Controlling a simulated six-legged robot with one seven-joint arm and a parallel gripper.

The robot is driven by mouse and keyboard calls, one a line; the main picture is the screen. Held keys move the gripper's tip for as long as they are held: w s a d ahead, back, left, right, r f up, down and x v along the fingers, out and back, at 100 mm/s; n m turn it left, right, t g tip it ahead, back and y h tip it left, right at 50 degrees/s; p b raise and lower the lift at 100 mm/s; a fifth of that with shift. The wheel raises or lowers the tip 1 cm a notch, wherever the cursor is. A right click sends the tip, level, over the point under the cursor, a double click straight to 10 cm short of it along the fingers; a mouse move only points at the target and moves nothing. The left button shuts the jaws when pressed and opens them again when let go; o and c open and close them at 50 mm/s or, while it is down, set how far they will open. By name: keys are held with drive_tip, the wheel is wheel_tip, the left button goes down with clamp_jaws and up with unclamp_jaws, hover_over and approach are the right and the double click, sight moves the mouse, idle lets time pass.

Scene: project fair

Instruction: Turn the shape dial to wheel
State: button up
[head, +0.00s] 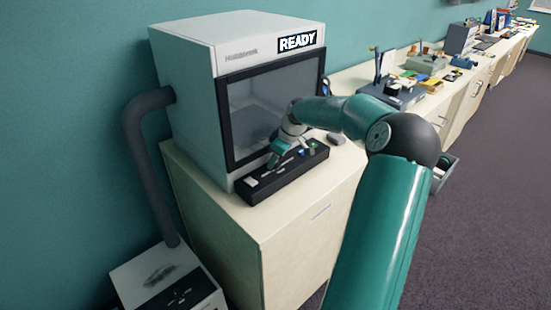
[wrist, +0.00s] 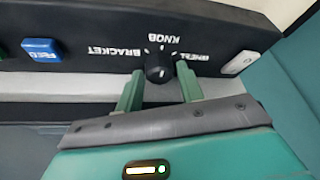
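The shape dial (wrist: 158,66) is a small black knob on a black control panel (head: 270,185), seen upside down in the wrist view. The labels BRACKET, KNOB and WHEEL are printed around it, with WHEEL on the right and BRACKET on the left. Which label the dial points to is not clear. My gripper (wrist: 160,78) is open, with one green finger on each side of the dial and a small gap seeming to show on both sides. In the head view my gripper (head: 277,155) is low over the panel and hides the dial.
A blue FEED button (wrist: 41,50) and a white switch (wrist: 240,62) flank the labels. The panel fronts a white machine (head: 190,80) with a dark window and a READY display (head: 297,40). It stands on a wooden cabinet (head: 300,235). Counters with several items run behind.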

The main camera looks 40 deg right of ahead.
drive_tip(key=c, duration=0.5)
drive_tip(key=shift+c, duration=0.2)
drive_tip(key=shift+m, duration=0.4)
drive_tip(key=m+h, duration=0.2)
drive_tip(key=m, duration=0.2)
drive_tip(key=shift+a, duration=0.2)
drive_tip(key=shift+m+h, duration=0.7)
drive_tip(key=shift+m, duration=1.4)
drive_tip(key=o, duration=0.7)
